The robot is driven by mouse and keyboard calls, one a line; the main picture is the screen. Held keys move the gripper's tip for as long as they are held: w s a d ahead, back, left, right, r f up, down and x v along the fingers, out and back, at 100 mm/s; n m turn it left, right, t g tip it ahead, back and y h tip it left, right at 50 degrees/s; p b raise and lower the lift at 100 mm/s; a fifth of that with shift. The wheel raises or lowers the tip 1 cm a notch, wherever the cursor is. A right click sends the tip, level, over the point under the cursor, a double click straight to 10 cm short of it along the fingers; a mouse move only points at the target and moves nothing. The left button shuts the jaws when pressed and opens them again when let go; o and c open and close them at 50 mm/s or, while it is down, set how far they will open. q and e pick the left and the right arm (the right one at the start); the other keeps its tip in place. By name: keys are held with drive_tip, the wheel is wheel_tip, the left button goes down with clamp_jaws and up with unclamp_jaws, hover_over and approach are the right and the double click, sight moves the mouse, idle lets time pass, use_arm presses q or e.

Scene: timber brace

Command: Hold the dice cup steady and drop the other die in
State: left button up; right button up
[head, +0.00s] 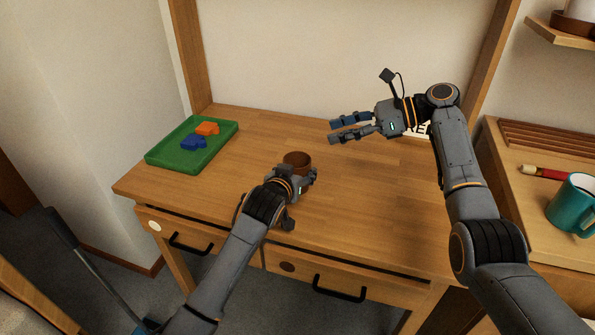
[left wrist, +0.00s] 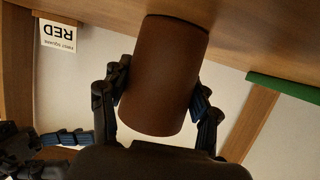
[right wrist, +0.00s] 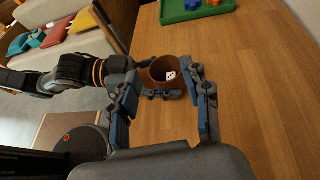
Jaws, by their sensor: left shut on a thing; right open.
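The dice cup (head: 297,159) is a brown cylinder, upright on the wooden desk. My left gripper (head: 299,177) is shut on it, with fingers on both sides of the cup (left wrist: 165,75) in the left wrist view. The right wrist view looks down into the cup (right wrist: 154,84), where a white die (right wrist: 170,75) with dark pips shows inside. My right gripper (head: 349,128) is open and empty, raised above the desk to the right of the cup. I see no die outside the cup; whether a second lies inside is unclear.
A green tray (head: 160,157) with an orange block (head: 207,128) and a blue block (head: 193,143) lies at the desk's left. A teal mug (head: 573,205) stands on the side surface at right. A "RED" card (left wrist: 58,35) is partly hidden behind my right arm. The desk's middle right is clear.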

use_arm(q)
drive_tip(key=shift+f, duration=0.1)
use_arm(e)
drive_tip(key=shift+v, duration=0.75)
use_arm(q)
drive_tip(key=o, duration=1.2)
drive_tip(key=shift+o, duration=0.2)
